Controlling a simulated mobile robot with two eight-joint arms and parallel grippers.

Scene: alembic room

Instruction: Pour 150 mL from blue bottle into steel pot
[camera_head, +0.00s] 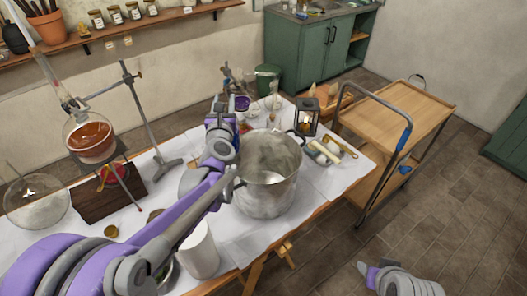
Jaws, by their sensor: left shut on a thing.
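The steel pot (268,190) stands upright on the white-covered table, its open mouth facing up. My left arm reaches across the table along the pot's left side. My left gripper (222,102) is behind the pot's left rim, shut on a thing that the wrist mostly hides. I cannot clearly make out the blue bottle; it may be in or behind that gripper. My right gripper (368,272) is low at the bottom right, off the table and over the floor; its jaws are too unclear to read.
A round flask of amber liquid (90,138) sits on a stand at left. A white cylinder (199,250) stands in front of the pot. A wooden cart (405,105) stands right of the table.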

